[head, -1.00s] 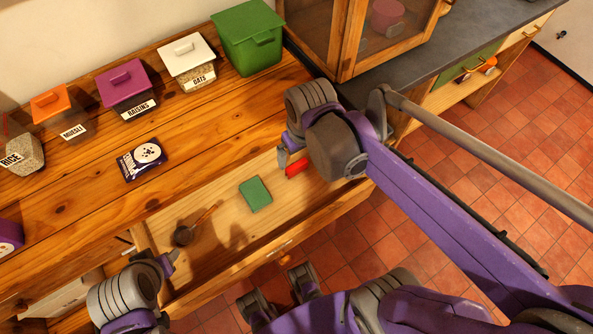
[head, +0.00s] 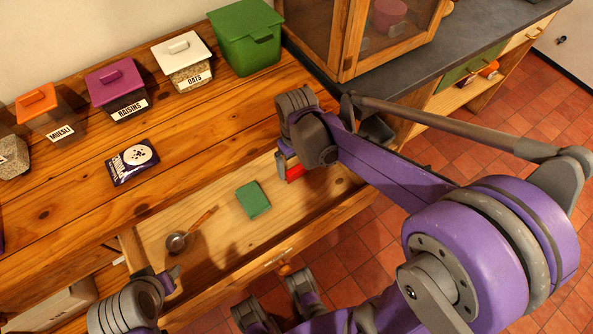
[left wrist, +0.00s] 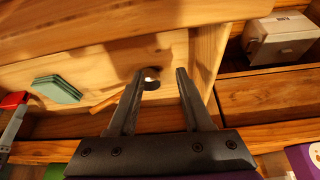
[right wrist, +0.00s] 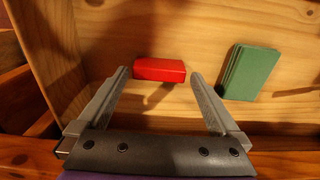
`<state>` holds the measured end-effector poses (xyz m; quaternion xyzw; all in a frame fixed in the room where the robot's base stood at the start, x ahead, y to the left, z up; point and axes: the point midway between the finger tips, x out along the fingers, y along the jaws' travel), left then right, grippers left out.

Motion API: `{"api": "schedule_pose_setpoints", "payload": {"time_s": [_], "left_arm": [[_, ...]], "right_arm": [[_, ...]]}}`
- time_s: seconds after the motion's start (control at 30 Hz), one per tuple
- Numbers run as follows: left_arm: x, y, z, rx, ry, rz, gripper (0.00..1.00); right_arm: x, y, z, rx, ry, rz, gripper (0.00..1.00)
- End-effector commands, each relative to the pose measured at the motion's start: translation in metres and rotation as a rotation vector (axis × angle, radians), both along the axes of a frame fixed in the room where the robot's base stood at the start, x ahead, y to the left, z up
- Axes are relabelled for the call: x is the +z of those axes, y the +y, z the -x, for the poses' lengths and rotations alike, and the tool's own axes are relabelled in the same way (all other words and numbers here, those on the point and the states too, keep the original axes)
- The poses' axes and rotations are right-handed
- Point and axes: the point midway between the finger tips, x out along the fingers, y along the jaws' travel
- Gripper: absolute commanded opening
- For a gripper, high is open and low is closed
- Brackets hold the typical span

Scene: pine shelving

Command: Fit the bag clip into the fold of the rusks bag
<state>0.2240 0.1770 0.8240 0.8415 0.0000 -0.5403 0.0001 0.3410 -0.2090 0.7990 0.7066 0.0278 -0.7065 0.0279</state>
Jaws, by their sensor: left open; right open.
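A small red block (head: 295,173) lies in the open drawer; it may be the bag clip, but its shape does not settle this. In the right wrist view the red block (right wrist: 159,70) lies just beyond and between the fingertips of my right gripper (right wrist: 160,75), which is open and empty. In the head view my right gripper (head: 283,160) is over the drawer's right part, partly hidden by its wrist. My left gripper (left wrist: 163,72) is open and empty above the drawer's left end.
A green book-like block (head: 253,200) and a round dark-rimmed utensil with a wooden handle (head: 177,242) lie in the drawer (head: 222,262). Lidded tubs for muesli (head: 45,115), raisins (head: 118,92) and oats (head: 183,63), and a green bin (head: 246,38), line the wall. The counter front is clear.

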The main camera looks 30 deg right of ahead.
Motion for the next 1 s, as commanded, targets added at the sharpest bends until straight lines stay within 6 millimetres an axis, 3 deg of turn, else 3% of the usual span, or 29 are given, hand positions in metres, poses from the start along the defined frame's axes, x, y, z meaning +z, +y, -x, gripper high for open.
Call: {"api": "schedule_pose_setpoints", "payload": {"time_s": [0.2,0.47,0.83,1.0], "left_arm": [[-0.007,0.000,0.000,0.000,0.002,0.000,0.50],[-0.007,0.000,0.000,0.000,0.002,0.000,0.50],[-0.007,0.000,0.000,0.000,0.002,0.000,0.50],[-0.007,0.000,0.000,0.000,0.002,0.000,0.50]], "right_arm": [[-0.029,-0.001,-0.001,0.000,0.000,0.000,1.00],[-0.030,-0.001,-0.001,0.000,0.000,0.000,1.00],[-0.030,-0.001,-0.001,0.000,0.000,0.000,0.35],[-0.030,-0.001,-0.001,0.000,0.000,0.000,0.35]]}}
